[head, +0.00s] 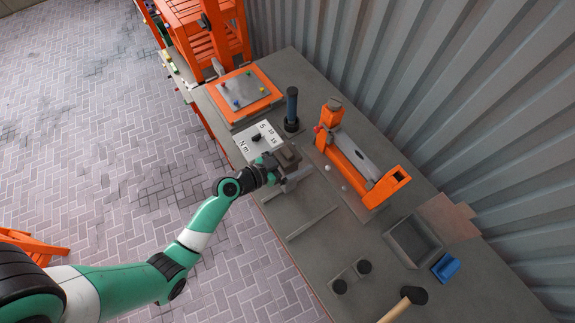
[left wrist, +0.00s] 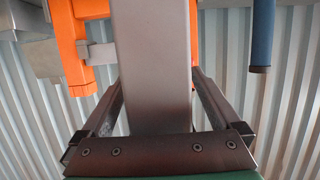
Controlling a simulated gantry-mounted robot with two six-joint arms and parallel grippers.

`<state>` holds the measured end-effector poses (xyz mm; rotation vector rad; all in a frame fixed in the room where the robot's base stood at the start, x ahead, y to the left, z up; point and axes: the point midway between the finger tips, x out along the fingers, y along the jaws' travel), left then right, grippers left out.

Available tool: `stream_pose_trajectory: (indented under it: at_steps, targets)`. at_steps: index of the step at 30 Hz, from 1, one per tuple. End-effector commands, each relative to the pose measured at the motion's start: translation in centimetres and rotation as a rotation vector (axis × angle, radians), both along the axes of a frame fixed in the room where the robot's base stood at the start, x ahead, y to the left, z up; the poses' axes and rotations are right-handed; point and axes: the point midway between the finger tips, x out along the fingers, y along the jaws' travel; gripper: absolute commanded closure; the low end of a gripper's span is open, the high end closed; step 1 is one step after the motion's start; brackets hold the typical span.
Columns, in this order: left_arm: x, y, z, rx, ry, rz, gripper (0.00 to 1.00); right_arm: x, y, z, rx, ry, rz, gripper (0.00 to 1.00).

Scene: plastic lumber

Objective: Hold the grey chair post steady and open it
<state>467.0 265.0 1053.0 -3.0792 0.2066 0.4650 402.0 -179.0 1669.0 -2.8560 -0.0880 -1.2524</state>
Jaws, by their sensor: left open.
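A grey chair post (left wrist: 155,60) fills the middle of the left wrist view as a broad, flat bar. It runs between the two fingers of my left gripper (left wrist: 157,88). The fingers are apart, one on each side, with a gap to the post visible. In the head view my left gripper (head: 287,160) is over the front half of the bench, around the grey post, and hides part of it. The lower end of the post is not clear there. My right gripper is in neither view.
An orange clamp fixture (head: 350,165) and a dark blue-topped cylinder (head: 291,107) stand behind the gripper. A white labelled panel (head: 258,140) is close to its left. A grey tray (head: 412,243), blue block (head: 446,267) and mallet (head: 402,304) lie to the right.

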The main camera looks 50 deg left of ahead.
Motion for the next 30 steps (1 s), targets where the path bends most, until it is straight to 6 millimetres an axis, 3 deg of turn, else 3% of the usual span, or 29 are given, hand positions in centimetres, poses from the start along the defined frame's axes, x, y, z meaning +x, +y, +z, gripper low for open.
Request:
stream_pose_trajectory:
  at_steps: [6, 22, 30]
  targets:
    - [0.09, 0.00, -0.03, 0.000, 0.000, 0.000, 0.04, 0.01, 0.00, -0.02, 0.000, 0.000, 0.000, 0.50]
    - [0.05, -0.01, -0.03, -0.001, 0.000, 0.000, 1.00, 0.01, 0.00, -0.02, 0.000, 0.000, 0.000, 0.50]
    - [0.12, 0.03, 0.15, 0.000, -0.004, 0.001, 1.00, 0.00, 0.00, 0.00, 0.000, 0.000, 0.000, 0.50]
